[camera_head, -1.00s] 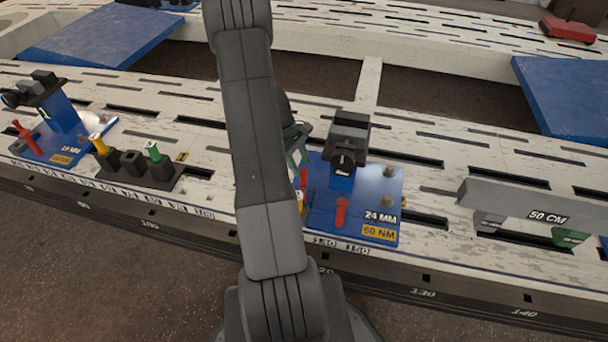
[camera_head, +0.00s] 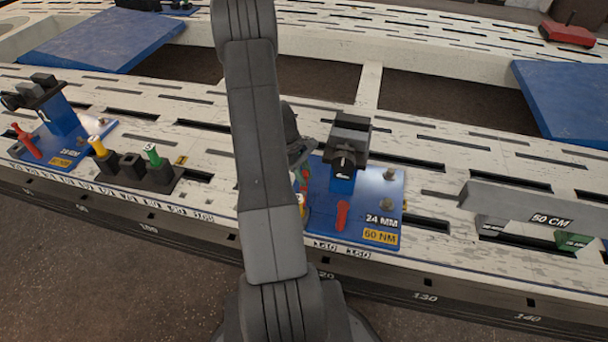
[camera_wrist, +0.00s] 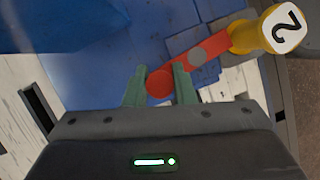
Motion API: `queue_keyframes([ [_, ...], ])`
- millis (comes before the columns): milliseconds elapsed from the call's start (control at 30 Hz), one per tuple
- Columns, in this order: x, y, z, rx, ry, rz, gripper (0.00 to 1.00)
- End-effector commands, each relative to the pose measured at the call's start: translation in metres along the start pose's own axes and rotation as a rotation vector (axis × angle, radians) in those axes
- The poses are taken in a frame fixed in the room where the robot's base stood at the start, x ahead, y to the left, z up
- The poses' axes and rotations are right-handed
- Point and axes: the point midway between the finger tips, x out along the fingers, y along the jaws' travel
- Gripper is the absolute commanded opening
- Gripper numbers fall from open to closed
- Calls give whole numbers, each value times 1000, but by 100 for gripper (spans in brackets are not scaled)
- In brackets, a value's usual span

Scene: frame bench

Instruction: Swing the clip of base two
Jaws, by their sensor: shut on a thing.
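The blue base (camera_head: 375,210) labelled 24 MM and 60 NM stands right of my arm in the head view. In the wrist view, a red clip (camera_wrist: 212,48) with a round red end lies over the blue plate. My gripper (camera_wrist: 160,78) has its two green fingers on either side of that red end, shut on it. The clip's other end meets a yellow part (camera_wrist: 252,36) whose white cap reads 2. In the head view my arm hides most of this clip and my gripper's fingertips. A second red clip (camera_head: 342,215) shows at the base's front.
A dark clamp block (camera_head: 349,135) rises from the base beside my gripper. Another blue base (camera_head: 75,130) and a black rack (camera_head: 135,172) with yellow and green pieces stand left. A grey 50 CM bar (camera_head: 535,205) lies right. The slotted bench edge runs along the front.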

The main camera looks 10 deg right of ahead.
Motion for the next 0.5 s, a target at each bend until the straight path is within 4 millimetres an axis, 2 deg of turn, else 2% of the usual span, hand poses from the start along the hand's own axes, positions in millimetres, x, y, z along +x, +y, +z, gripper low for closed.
queue_keyframes([
  [167, 1, 3, 6, 110, 0, -47, 0],
  [400, 2, 2, 5, 113, 0, -47, 0],
  [433, 2, 2, 5, 113, 0, -47, 29],
  [500, 2, 2, 5, 113, 0, -47, 43],
])
